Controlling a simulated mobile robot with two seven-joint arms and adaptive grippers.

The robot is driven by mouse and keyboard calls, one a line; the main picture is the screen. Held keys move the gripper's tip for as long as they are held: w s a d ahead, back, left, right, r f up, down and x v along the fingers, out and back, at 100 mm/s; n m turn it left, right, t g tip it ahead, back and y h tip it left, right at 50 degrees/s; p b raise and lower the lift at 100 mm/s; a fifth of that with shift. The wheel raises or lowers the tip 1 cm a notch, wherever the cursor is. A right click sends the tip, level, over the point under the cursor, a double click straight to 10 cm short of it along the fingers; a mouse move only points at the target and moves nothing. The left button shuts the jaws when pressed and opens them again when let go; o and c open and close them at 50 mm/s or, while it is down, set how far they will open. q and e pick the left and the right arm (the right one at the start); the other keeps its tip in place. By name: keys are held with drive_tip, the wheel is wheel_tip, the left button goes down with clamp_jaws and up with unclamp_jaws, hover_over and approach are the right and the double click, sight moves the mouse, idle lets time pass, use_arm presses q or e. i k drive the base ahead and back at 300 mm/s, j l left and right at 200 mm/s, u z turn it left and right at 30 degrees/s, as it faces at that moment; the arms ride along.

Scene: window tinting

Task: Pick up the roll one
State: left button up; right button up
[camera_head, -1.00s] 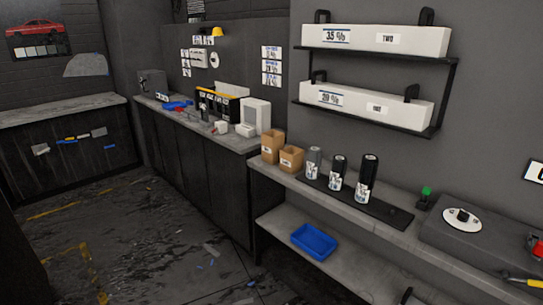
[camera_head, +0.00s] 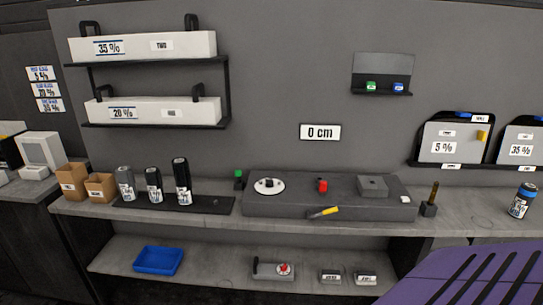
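Two long white boxes sit on a black two-tier wall rack (camera_head: 227,95) at the upper left. The upper box (camera_head: 140,45) is labelled 35 % and TWO. The lower box (camera_head: 190,112) is labelled 20 %, and its second label is too small to read. Black upright holders stand near both ends of each box. I see no thing clearly marked as roll one. Neither of my grippers is in view.
Below the rack, a grey counter (camera_head: 80,208) holds small cartons (camera_head: 100,187), three cylinders on a black mat, and a grey block (camera_head: 335,205). A blue tray (camera_head: 158,260) lies on the lower shelf. A purple slotted surface (camera_head: 440,285) fills the bottom right.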

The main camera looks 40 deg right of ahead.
sight(527, 192)
drive_tip(key=z, duration=0.35)
drive_tip(key=l+z, duration=0.15)
drive_tip(key=z, duration=0.55)
drive_tip(key=i+l+z, duration=0.1)
drive_tip(key=l+z, duration=0.15)
drive_tip(key=i+l+z, duration=0.3)
drive_tip(key=l, duration=0.15)
drive_tip(key=l+z, duration=0.25)
drive_tip(key=i+l, duration=0.05)
drive_tip(key=l, duration=0.05)
